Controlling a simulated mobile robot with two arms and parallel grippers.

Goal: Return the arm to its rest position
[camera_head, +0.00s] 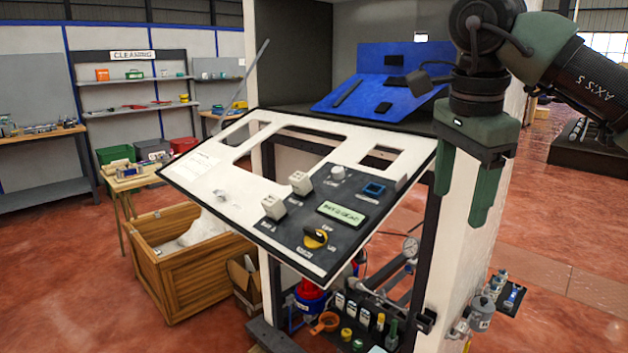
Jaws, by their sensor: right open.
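My right gripper (464,188) hangs from my dark arm at the upper right, with its two green fingers pointing down. The fingers are apart with nothing between them. In the picture it shows just right of a tilted white and black control panel (240,188). The panel carries light switches (274,207), a yellow and black knob (316,238), a green display (342,214) and a blue-rimmed square part (373,190). My left gripper is not in view.
A blue sloped board (350,112) lies behind the panel inside the cabinet. A white post (470,270) stands below my right gripper. Bottles and pipe parts sit under the panel. A wooden crate (215,275) stands on the floor at left. Red floor is open at right.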

